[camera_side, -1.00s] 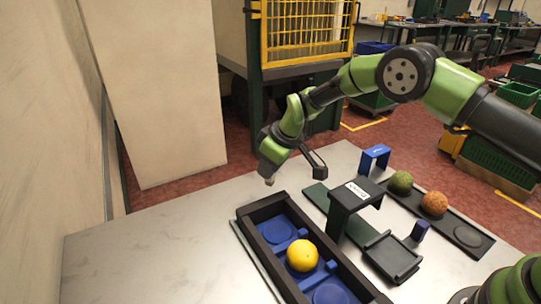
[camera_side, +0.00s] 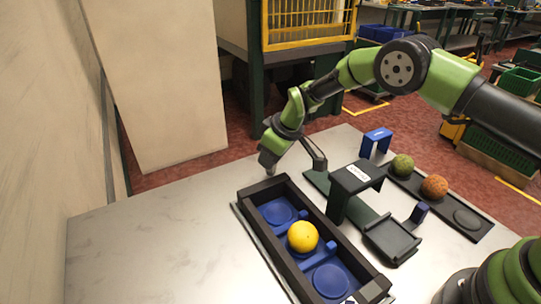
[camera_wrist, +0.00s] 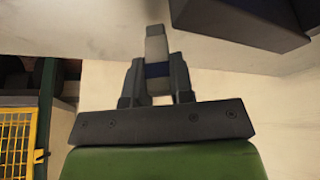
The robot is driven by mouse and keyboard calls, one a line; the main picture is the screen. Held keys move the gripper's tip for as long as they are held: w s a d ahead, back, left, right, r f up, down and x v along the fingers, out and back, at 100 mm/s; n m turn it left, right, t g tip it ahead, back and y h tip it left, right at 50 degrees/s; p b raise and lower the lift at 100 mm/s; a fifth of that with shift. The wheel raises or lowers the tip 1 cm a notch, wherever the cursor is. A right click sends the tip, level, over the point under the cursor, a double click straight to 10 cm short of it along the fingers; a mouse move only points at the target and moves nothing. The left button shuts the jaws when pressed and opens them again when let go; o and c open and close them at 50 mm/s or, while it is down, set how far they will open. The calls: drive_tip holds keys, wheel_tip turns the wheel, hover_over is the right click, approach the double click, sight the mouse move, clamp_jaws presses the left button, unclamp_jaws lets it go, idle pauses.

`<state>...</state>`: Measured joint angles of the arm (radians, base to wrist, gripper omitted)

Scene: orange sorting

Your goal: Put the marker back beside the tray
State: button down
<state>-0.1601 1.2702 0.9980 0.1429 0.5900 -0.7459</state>
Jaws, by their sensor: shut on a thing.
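My gripper (camera_wrist: 157,68) is shut on the marker (camera_wrist: 156,48), which shows between the fingers in the wrist view as a pale grey piece with a dark blue band. In the side view my gripper (camera_side: 268,164) is low over the metal table, just beyond the far-left end of the tray. The marker is hard to make out there. The tray (camera_side: 252,222) is long and dark, with blue round cups; a yellow orange (camera_side: 302,236) sits in the middle cup. Part of a dark block, likely the tray, shows at the top right of the wrist view (camera_wrist: 245,14). I cannot tell whether the marker touches the table.
A dark green stand (camera_side: 352,182) with a white label stands right of the tray. Behind it are a blue arch (camera_side: 376,136) and a dark rack (camera_side: 482,228) holding a green ball (camera_side: 402,165) and an orange ball (camera_side: 434,187). The table's left side (camera_side: 150,240) is bare.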

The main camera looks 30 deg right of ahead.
drive_tip(key=shift+f, duration=0.6)
idle(0.4)
drive_tip(key=c, duration=0.5)
unclamp_jaws()
drive_tip(key=shift+r, duration=0.1)
drive_tip(key=shift+r, duration=3.9)
